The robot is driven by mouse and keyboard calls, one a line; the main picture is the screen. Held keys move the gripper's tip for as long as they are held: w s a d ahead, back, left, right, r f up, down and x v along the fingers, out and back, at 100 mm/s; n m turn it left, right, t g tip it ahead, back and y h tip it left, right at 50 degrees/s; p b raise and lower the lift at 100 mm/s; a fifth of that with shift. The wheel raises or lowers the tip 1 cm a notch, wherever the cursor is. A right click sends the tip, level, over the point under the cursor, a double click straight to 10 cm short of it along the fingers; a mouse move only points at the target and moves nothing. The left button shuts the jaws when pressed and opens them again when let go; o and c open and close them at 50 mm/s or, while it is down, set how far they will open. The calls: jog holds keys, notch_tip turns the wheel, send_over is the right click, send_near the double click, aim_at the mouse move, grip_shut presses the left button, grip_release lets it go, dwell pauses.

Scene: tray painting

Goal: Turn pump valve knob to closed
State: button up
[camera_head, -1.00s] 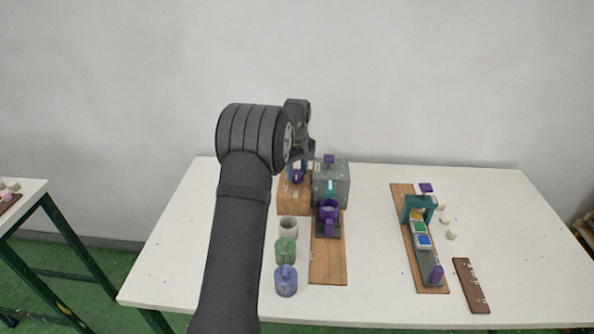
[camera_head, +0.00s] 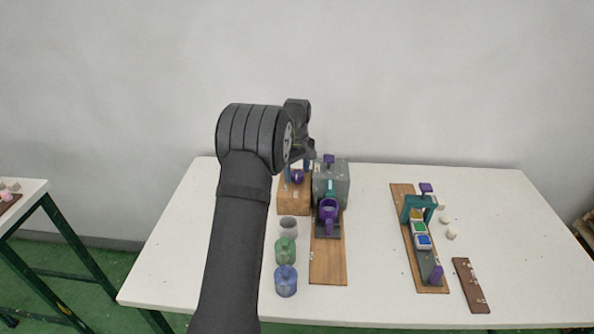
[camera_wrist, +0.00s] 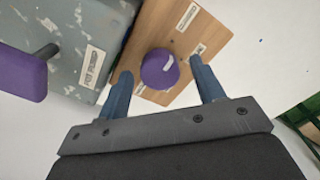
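The purple pump valve knob (camera_wrist: 160,69) has a white pointer mark on its top. In the head view the knob (camera_head: 297,177) shows on the wooden block (camera_head: 294,200), just below my wrist. My gripper (camera_wrist: 163,84) is open, with one blue finger on each side of the knob and a visible gap to it in the wrist picture. I cannot tell whether the fingertips reach down to the knob's height.
A grey speckled box (camera_head: 338,182) with a purple lever on top stands right beside the block. Several canisters (camera_head: 286,281) stand in front of the block. The table between both planks is clear.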

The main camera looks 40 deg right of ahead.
aim_at(297, 173)
notch_tip(297, 173, up, 17)
jog(key=shift+r, duration=0.2)
dwell(0.4)
dwell(0.4)
notch_tip(297, 173, down, 18)
jog(key=shift+r, duration=0.25)
dwell(0.4)
